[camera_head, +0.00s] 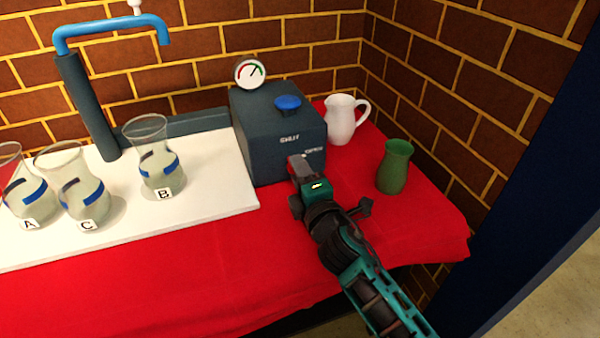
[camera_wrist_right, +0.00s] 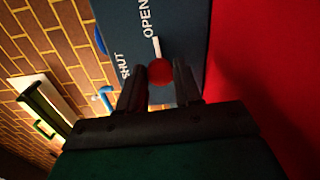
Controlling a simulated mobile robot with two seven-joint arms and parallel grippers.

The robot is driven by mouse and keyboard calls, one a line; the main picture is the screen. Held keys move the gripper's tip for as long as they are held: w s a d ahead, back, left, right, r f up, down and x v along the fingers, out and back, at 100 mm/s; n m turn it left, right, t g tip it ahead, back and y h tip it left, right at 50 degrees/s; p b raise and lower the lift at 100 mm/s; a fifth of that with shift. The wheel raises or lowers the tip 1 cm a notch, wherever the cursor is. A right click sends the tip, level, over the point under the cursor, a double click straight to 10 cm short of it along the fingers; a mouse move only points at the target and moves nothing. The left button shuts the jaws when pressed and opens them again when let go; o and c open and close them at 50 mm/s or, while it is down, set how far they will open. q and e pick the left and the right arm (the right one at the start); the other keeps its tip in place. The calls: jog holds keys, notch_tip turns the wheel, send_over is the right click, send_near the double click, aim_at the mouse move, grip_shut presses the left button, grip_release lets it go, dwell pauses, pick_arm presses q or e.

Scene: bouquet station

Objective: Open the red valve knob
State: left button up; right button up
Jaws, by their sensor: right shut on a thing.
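The red valve knob (camera_wrist_right: 160,72) sits on the front of the dark blue-grey valve box (camera_head: 262,135). In the right wrist view it lies between the two fingers of my right gripper (camera_wrist_right: 158,82), which is shut on it. A white bar (camera_wrist_right: 156,46) extends from the knob toward the word OPEN; SHUT is printed to its left. In the head view my right gripper (camera_head: 301,170) is at the front face of the box and hides most of the knob. My left gripper is in neither view.
A gauge (camera_head: 249,72) and blue cap (camera_head: 288,102) are on the box. Glass vases A (camera_head: 22,195), C (camera_head: 80,200) and B (camera_head: 160,175) stand left on a white board, near a blue spout (camera_head: 110,25). A white pitcher (camera_head: 341,122) and green vase (camera_head: 394,168) stand right.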

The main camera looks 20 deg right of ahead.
jog(key=shift+m, duration=0.5)
jog(key=o, duration=1)
jog(key=shift+o, duration=0.2)
jog(key=shift+s, duration=0.6)
jog(key=s, duration=1)
jog(key=shift+d+f, duration=0.1)
jog(key=shift+d, duration=0.1)
jog(key=shift+s, duration=0.85)
